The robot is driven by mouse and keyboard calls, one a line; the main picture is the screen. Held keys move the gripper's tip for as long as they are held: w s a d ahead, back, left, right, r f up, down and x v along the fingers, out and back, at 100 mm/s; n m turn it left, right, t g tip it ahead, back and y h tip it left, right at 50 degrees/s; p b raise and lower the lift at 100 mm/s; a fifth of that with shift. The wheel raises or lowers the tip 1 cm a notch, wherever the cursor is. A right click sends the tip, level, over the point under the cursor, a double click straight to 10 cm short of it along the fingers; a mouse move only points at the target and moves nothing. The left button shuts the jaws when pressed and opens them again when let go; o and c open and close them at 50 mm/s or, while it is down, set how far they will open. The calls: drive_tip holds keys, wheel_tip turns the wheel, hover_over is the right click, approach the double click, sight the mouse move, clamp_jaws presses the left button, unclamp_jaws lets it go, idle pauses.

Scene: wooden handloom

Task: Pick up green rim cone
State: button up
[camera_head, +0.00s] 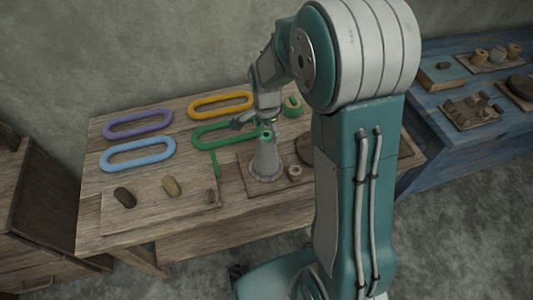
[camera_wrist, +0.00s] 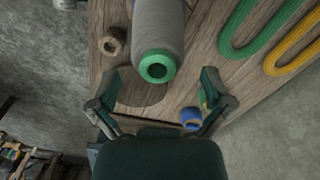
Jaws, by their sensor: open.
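The green rim cone (camera_head: 265,160) is a grey cone with a green ring at its top, standing upright on the wooden table. In the wrist view the cone (camera_wrist: 158,25) shows at the top middle, its green rim (camera_wrist: 157,67) facing the camera. My gripper (camera_head: 256,126) is just above and behind the cone's top in the head view. In the wrist view my gripper (camera_wrist: 160,90) has its two fingers spread wide, with nothing held between them. The rim lies just beyond the fingertips, roughly centred between them. I cannot tell the exact gap.
A small brown spool (camera_wrist: 113,42) stands beside the cone. A blue spool (camera_wrist: 191,118) is near the right finger. Green (camera_head: 225,134), yellow (camera_head: 221,104), blue (camera_head: 138,154) and purple (camera_head: 138,123) loops lie on the table (camera_head: 100,220). A blue table (camera_head: 430,150) stands at right.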

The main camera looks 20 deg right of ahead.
sight(266, 152)
drive_tip(key=f, duration=0.4)
drive_tip(key=shift+s+a, duration=0.1)
drive_tip(key=shift+a, duration=0.1)
drive_tip(key=shift+d+f, duration=0.15)
drive_tip(key=shift+f, duration=0.4)
drive_tip(key=c, duration=1.1)
drive_tip(key=shift+r, duration=0.15)
